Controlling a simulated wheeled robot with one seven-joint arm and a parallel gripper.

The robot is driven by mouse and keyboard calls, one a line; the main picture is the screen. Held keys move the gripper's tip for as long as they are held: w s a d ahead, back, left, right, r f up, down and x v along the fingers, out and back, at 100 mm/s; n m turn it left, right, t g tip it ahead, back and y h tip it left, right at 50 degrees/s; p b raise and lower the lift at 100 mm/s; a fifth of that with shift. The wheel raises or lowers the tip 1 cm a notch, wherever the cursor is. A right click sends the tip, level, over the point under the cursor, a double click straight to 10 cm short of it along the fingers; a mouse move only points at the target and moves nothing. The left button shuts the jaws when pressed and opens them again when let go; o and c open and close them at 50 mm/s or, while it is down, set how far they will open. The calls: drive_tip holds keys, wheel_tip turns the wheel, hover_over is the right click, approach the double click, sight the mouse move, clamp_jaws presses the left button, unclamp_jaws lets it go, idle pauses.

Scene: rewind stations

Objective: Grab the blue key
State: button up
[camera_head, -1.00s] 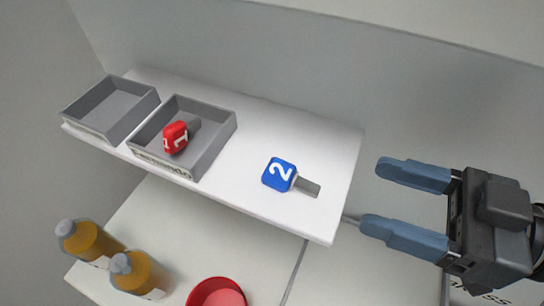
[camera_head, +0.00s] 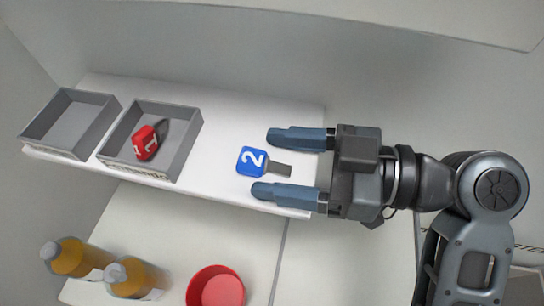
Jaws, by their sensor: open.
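The blue key (camera_head: 252,160) has a blue head marked 2 and a grey shank. It lies on the right part of the white shelf (camera_head: 215,190), its shank pointing right. My gripper (camera_head: 268,165) is open, with its two blue fingers pointing left. In the picture the fingers lie above and below the key's shank, with the tips near the key's head. Whether the fingers are at the key's height or above it, I cannot tell. Nothing is held.
A grey tray (camera_head: 190,152) on the shelf holds a red key (camera_head: 146,142) marked 1. An empty grey tray (camera_head: 108,110) stands left of it. Below are two orange bottles (camera_head: 70,258) (camera_head: 138,278) and a red bowl (camera_head: 216,287). A wall rises behind the shelf.

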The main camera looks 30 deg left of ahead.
drive_tip(key=c, duration=1.1)
drive_tip(key=shift+r, duration=0.1)
